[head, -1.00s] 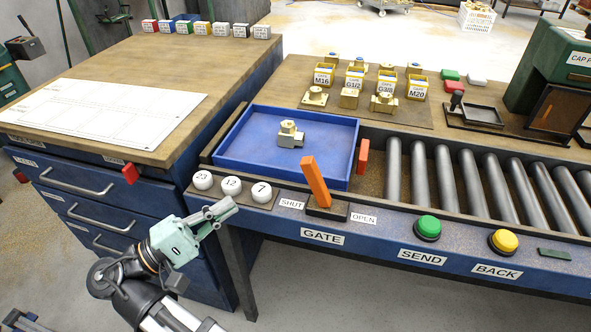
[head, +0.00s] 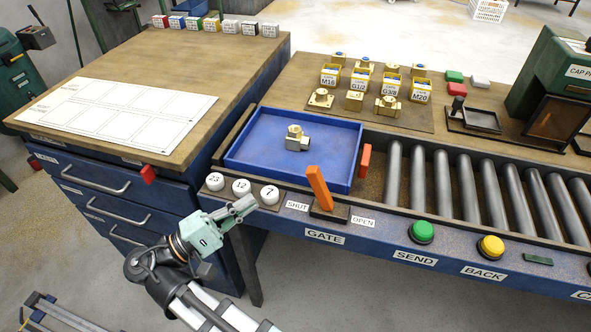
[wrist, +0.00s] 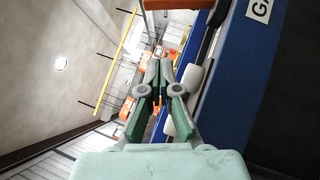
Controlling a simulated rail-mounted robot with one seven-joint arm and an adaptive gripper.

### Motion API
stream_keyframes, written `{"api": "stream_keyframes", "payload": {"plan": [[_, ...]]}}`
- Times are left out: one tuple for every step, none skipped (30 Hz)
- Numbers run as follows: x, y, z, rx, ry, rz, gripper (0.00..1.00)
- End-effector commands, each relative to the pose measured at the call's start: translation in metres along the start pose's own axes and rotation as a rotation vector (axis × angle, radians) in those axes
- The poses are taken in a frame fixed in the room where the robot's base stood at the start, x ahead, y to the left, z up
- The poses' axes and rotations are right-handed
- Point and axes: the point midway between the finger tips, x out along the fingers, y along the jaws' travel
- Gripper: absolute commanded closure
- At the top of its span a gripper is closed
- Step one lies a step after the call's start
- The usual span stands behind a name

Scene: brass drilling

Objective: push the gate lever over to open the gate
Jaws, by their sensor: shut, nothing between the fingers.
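The orange gate lever (head: 319,188) stands in its dark base above the GATE label, tilted toward the SHUT side on the left. The red gate piece (head: 365,161) stands at the right end of the blue tray (head: 232,162). My gripper (head: 252,201) is shut and empty, left of the lever and apart from it, in front of the white numbered balls. In the wrist view my closed fingers (wrist: 160,66) point along the blue bench front, and an orange part, probably the lever, shows at the top edge (wrist: 172,4).
A brass fitting (head: 297,138) lies in the blue tray. White balls marked 23, 12 and 7 (head: 270,194) sit just left of the lever. The green SEND button (head: 422,231) and yellow BACK button (head: 491,246) are to the right. Rollers (head: 440,185) run beyond the gate.

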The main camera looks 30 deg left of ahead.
Motion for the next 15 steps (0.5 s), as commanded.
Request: {"api": "stream_keyframes", "payload": {"plan": [[0.005, 0.006, 0.003, -0.001, -0.001, 0.000, 1.00], [0.005, 0.006, 0.002, -0.001, 0.000, 0.000, 1.00], [0.006, 0.006, 0.001, -0.002, 0.000, 0.001, 1.00], [0.007, 0.006, 0.001, -0.002, 0.001, 0.001, 1.00], [0.008, 0.006, 0.001, -0.001, 0.001, 0.000, 1.00], [0.009, 0.006, 0.001, -0.001, 0.001, 0.000, 1.00], [0.010, 0.006, 0.001, -0.002, 0.001, 0.001, 1.00], [0.011, 0.006, 0.000, -0.002, 0.001, 0.001, 1.00], [0.012, 0.006, 0.000, -0.001, 0.001, 0.001, 1.00], [0.013, 0.007, 0.000, -0.001, 0.001, 0.001, 1.00], [0.014, 0.007, 0.000, -0.001, 0.001, 0.001, 1.00], [0.015, 0.006, 0.000, -0.002, 0.001, 0.002, 1.00], [0.016, 0.006, 0.000, -0.001, 0.001, 0.001, 1.00], [0.017, 0.006, 0.000, -0.001, 0.001, 0.001, 1.00], [0.019, 0.006, 0.000, -0.002, 0.001, 0.000, 1.00]]}}
